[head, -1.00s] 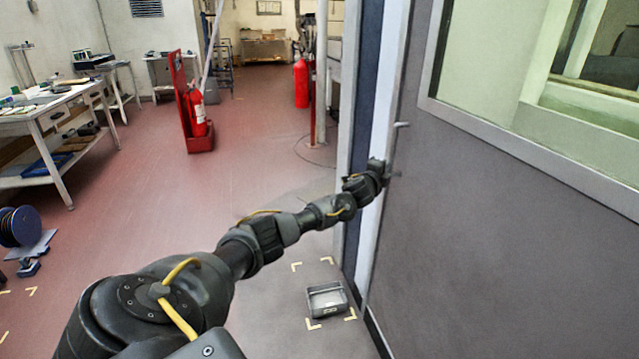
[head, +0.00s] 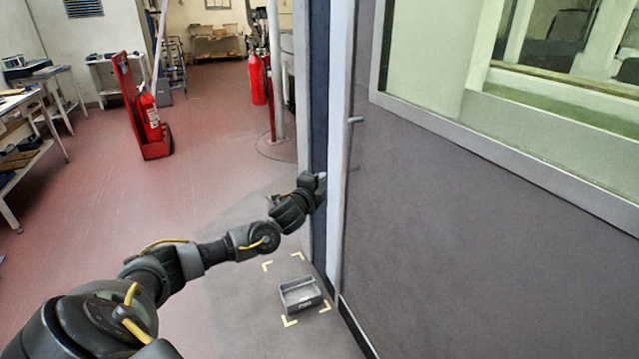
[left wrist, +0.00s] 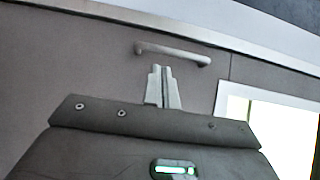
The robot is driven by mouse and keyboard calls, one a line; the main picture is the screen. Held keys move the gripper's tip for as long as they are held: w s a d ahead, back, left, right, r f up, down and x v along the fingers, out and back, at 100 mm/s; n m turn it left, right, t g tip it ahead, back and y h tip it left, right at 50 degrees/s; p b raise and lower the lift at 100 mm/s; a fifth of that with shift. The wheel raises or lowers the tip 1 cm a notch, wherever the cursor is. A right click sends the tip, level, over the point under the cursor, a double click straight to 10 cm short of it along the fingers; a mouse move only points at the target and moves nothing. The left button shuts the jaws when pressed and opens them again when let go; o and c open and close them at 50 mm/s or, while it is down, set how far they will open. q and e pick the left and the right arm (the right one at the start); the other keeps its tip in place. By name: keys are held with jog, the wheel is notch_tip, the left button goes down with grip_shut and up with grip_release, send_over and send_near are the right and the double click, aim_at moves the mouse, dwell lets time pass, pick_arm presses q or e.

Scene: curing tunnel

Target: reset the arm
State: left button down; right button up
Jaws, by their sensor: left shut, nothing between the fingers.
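My left arm reaches in from the lower left of the head view. Its gripper (head: 323,177) is beside the pale frame edge of the grey door panel, below and left of the door handle (head: 356,120). In the left wrist view the two fingers (left wrist: 162,72) are together with nothing between them. The bar handle (left wrist: 172,52) shows just beyond the tips there, and the fingers do not grip it. My right gripper is in neither view.
The grey panel (head: 480,220) with a large window fills the right side. A small grey tray (head: 302,306) sits on the floor inside yellow corner marks. A red extinguisher stand (head: 157,149) and benches are at the left. The red floor between is clear.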

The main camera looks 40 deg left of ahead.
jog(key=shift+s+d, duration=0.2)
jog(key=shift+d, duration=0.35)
